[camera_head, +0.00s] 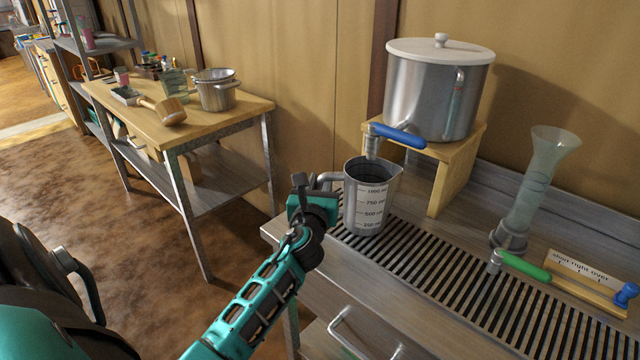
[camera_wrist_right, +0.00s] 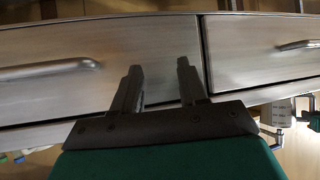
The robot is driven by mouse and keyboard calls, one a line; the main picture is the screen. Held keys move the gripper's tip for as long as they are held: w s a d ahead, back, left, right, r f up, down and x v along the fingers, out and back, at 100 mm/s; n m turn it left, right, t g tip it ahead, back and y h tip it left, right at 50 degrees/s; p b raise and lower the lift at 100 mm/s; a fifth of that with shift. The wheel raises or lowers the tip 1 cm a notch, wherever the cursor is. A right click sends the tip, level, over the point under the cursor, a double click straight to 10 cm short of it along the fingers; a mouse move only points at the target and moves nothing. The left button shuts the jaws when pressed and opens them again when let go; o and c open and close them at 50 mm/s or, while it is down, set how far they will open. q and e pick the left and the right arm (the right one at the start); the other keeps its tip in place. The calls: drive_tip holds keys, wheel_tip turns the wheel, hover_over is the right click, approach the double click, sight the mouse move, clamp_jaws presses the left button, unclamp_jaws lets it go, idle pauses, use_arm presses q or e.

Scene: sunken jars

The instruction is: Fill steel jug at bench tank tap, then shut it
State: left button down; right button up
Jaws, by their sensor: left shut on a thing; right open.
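The steel jug (camera_head: 371,196) with volume marks stands upright at the left end of the bench's drain grate, under the tank's tap (camera_head: 373,143). My left gripper (camera_head: 318,183) is shut on the jug's handle, at the jug's left side. The tank (camera_head: 428,98) is a steel pot with a pale lid on a wooden stand. The tap's blue lever (camera_head: 398,134) points right, across the tank's front. I cannot make out any water stream, and the jug's fill level is unclear. My right gripper (camera_wrist_right: 158,75) is open and empty in front of the bench drawers.
A green-handled tap (camera_head: 524,266) and a clear flared glass cylinder (camera_head: 537,185) stand at the right of the grate (camera_head: 440,268), beside a small sign (camera_head: 582,269). A wooden side table (camera_head: 185,134) holds a pot and a mallet at left. Drawer handles (camera_head: 362,335) jut out.

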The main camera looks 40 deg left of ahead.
use_arm(q)
drive_tip(key=c, duration=0.8)
unclamp_jaws()
drive_tip(key=shift+c, duration=0.2)
drive_tip(key=shift+f, duration=0.15)
drive_tip(key=shift+s, duration=0.1)
drive_tip(key=v, duration=1.2)
drive_tip(key=shift+s+d, duration=0.25)
drive_tip(key=shift+s, duration=0.05)
drive_tip(key=shift+c, duration=0.2)
